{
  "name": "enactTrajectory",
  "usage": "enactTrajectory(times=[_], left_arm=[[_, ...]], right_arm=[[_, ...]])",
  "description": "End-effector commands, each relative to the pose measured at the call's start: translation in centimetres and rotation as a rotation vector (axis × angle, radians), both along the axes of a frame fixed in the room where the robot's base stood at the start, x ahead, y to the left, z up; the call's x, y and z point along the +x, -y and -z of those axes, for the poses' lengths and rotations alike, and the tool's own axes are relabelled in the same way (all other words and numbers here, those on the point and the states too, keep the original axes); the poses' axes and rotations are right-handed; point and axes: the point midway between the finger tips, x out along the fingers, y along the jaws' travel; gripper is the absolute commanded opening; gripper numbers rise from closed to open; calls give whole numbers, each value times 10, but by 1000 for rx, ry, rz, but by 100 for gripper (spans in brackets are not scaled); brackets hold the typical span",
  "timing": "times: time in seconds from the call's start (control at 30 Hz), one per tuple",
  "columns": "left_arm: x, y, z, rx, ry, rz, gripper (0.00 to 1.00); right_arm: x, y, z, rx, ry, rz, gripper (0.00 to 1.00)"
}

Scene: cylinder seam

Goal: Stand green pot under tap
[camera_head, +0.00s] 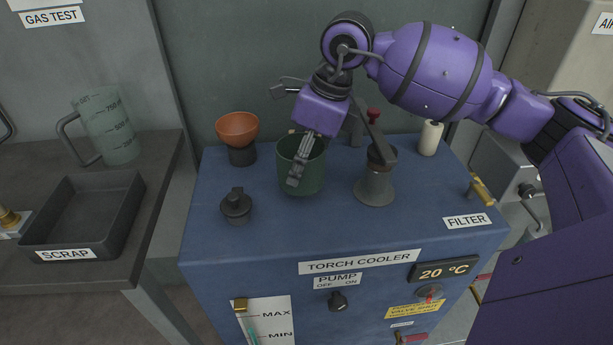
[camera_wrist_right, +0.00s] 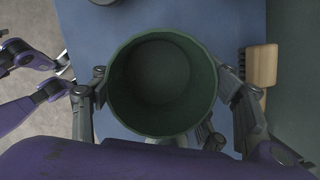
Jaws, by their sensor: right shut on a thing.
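The green pot (camera_head: 305,178) stands upright near the back middle of the blue torch cooler's top, or just above it; I cannot tell contact. My right gripper (camera_head: 299,172) reaches down over it from behind and is shut on it. In the right wrist view the gripper (camera_wrist_right: 163,100) has a finger on either side of the pot (camera_wrist_right: 162,90), whose inside looks empty. A grey fixture (camera_head: 376,180) with a dark lever and red knob stands to the pot's right. I cannot tell for sure whether it is the tap.
On the cooler (camera_head: 270,238), an orange funnel-shaped cup (camera_head: 237,128) and a dark knobbed piece (camera_head: 236,206) stand left of the pot. A pale cylinder (camera_head: 430,138) and a brass handle (camera_head: 483,190) are at right. The cooler's front top is clear. A scrap tray (camera_head: 130,205) and jug (camera_head: 110,130) are left.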

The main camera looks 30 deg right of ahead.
Motion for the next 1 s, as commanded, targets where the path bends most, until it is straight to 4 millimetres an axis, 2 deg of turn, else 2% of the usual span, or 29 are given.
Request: enactTrajectory(times=[0.17,0.37,0.73,0.77,0.9,1.0], left_arm=[[-3,0,2,-1,-7,-2,33],[-4,0,4,-2,-8,-3,33],[-1,1,6,-4,-4,-3,33],[0,1,6,-4,-3,-3,33],[1,2,5,-4,0,-3,33],[1,1,5,-4,0,-3,33]], right_arm=[[0,0,15,0,0,-2,41],[-1,0,42,0,-2,-2,41],[0,0,46,0,0,-2,41],[0,0,46,0,0,-2,71],[0,0,45,0,0,-2,88],[0,0,45,0,0,-2,88]])
